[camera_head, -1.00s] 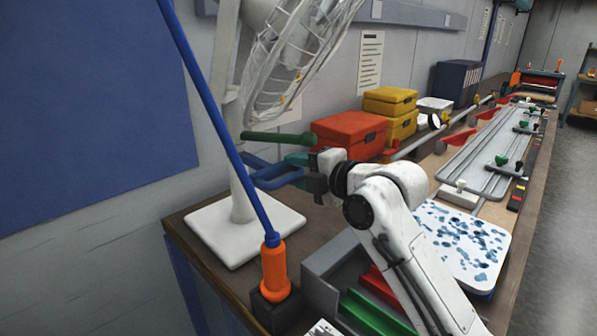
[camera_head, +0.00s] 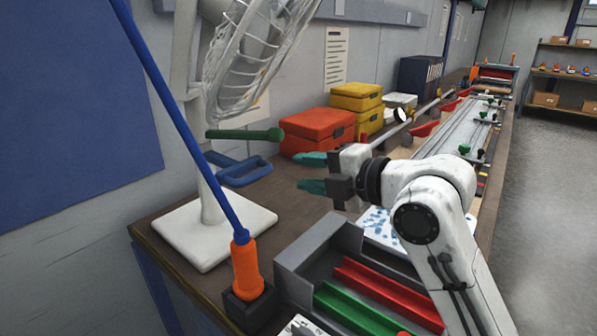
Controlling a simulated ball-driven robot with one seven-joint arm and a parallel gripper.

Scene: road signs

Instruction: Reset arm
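My gripper (camera_head: 312,172) is near the middle of the head view, above the workbench. Its two teal fingers point left and stand apart, with nothing visible between them. A blue loop-shaped handle (camera_head: 240,172) is to the left of the fingertips, with a visible space between. A green-handled rod (camera_head: 245,134) projects beside the fan, above the blue handle. My white arm comes up from the lower right and covers part of the bench.
A caged fan (camera_head: 245,60) stands on a white base (camera_head: 200,240) at left. An orange-gripped blue pole (camera_head: 247,270) rises in front. A grey tray (camera_head: 320,250) holds red and green rails. A red box (camera_head: 317,128) and yellow boxes (camera_head: 356,97) stand behind my gripper.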

